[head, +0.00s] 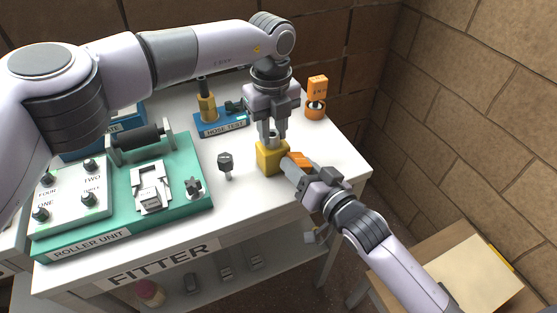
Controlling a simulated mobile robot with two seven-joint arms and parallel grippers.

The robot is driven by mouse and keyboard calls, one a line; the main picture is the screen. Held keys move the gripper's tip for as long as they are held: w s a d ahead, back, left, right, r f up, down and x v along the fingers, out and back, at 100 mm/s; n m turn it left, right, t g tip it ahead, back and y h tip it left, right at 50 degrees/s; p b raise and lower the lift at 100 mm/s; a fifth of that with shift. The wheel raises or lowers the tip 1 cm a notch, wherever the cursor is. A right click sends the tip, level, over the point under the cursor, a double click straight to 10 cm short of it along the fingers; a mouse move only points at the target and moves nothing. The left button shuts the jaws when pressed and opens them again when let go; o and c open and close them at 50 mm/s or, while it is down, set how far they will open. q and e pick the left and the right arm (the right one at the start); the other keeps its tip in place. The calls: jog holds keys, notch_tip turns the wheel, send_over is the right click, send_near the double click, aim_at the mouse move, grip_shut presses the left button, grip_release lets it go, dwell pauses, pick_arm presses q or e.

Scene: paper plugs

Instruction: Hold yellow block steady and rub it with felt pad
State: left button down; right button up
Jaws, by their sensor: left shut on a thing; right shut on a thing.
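The yellow block (268,160) stands on the white table near its right side. My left gripper (271,136) comes down from above and is shut on the top of the block. My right gripper (308,174) reaches in from the lower right and is shut on an orange-topped piece, which looks like the felt pad (298,160). The pad is at the block's right side and seems to touch it. The pad's underside and the face against the block are hidden.
A green roller unit (180,203) fills the table's left part. A blue hose test stand (222,125) is behind. An orange pot with a tag (316,108) stands at the back right. A small dark-headed piece (226,164) stands left of the block. The table front (290,200) is clear.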

aim_at(276, 194)
pick_arm(q)
jog(key=shift+s+d+f, duration=0.1)
jog(key=shift+s+f, duration=0.1)
jog(key=shift+f, duration=0.05)
pick_arm(e)
jog(key=shift+w, duration=0.1)
jog(key=shift+a, duration=0.1)
jog(key=shift+s+a, duration=0.45)
jog(key=shift+a, duration=0.5)
jog(key=shift+s+a, duration=0.5)
jog(key=shift+a, duration=0.4)
jog(key=shift+s+a, duration=0.45)
jog(key=shift+a, duration=0.5)
jog(key=shift+s+d, duration=0.3)
jog(key=shift+s, duration=0.15)
jog(key=shift+f+v, duration=0.15)
jog(key=shift+v, duration=0.9)
jog(key=shift+f+v, duration=0.15)
jog(key=shift+v, duration=0.85)
jog(key=shift+s+a, duration=0.15)
jog(key=shift+a, duration=0.05)
